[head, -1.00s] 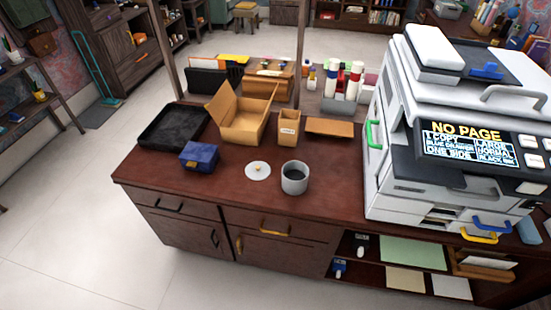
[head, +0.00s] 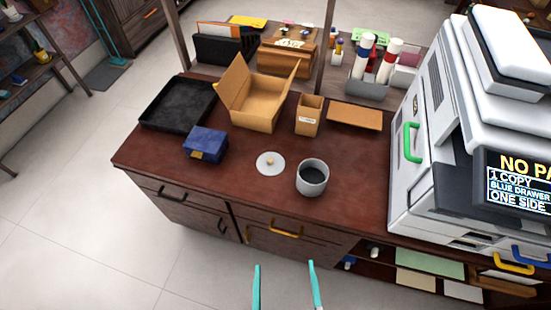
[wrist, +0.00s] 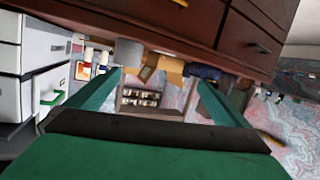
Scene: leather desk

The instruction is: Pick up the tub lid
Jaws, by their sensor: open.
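The tub lid (head: 270,163) is a flat, pale round disc with a small tan knob in its middle. It lies on the brown desk top, just left of the grey tub (head: 312,178), which stands upright with a dark inside. My gripper (head: 286,268) shows as two teal fingers at the bottom of the head view. They are apart and empty, in front of the desk and short of the lid. In the wrist view my gripper (wrist: 160,82) is also open, and the picture looks upside down. I cannot make out the lid there.
A blue box (head: 206,145), a black tray (head: 178,104), an open cardboard box (head: 258,105), a small tan holder (head: 309,115) and a brown flat piece (head: 355,116) sit around the lid. A large copier (head: 435,170) stands at the right. The desk's front edge is clear.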

